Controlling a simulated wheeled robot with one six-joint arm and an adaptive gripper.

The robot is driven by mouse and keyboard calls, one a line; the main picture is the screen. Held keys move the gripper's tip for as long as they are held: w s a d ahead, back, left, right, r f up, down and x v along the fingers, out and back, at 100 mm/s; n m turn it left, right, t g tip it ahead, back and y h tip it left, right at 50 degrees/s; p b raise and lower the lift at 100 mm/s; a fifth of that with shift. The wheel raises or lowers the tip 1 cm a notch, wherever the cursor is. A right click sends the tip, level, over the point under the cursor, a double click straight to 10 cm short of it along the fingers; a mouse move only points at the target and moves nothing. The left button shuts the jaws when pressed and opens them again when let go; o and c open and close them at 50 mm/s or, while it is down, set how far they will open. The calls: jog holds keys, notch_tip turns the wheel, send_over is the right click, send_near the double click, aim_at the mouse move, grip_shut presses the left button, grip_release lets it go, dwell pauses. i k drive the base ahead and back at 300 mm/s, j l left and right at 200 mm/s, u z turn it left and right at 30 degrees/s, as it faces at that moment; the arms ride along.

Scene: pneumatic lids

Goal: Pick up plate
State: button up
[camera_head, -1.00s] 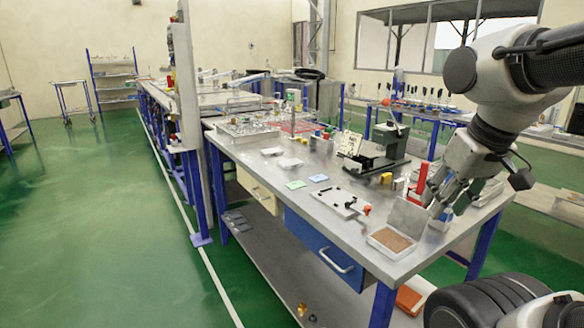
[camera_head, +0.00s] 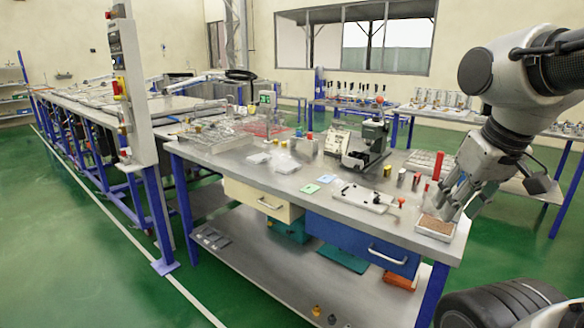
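A flat white plate with black fittings and a small red knob (camera_head: 364,198) lies near the front edge of the steel workbench (camera_head: 265,213). A small green plate (camera_head: 310,188) and a small blue plate (camera_head: 327,178) lie flat to its left; I cannot tell which plate the task means. My gripper (camera_head: 450,208) hangs at the right end of the bench, right of the white plate and apart from it. It is over or beside a small box with a brown inside (camera_head: 436,226). Its fingers are small and partly merge with a pale lid behind, so their opening is unclear.
A red post (camera_head: 437,166) and small cylinders (camera_head: 401,176) stand near my gripper. Clear trays (camera_head: 215,135) fill the left end. A grey pillar (camera_head: 131,85) stands left. Bare steel lies around the small plates.

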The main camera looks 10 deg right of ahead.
aim_at(290, 167)
jog(key=i+j+z, duration=0.15)
jog(key=j, duration=0.25)
jog(key=i+j+z, duration=0.15)
jog(key=j, duration=0.25)
jog(key=i+j+z, duration=0.15)
jog(key=j, duration=0.25)
jog(key=j+z, duration=0.15)
jog(key=j, duration=0.25)
jog(key=i+j+z, duration=0.15)
jog(key=j, duration=0.15)
jog(key=i+j+z, duration=0.1)
jog(key=j, duration=0.2)
jog(key=i+j+z, duration=0.15)
jog(key=j, duration=0.2)
jog(key=i+j+z, duration=0.1)
jog(key=j, duration=0.2)
jog(key=i+j+z, duration=0.5)
jog(key=i+j, duration=0.15)
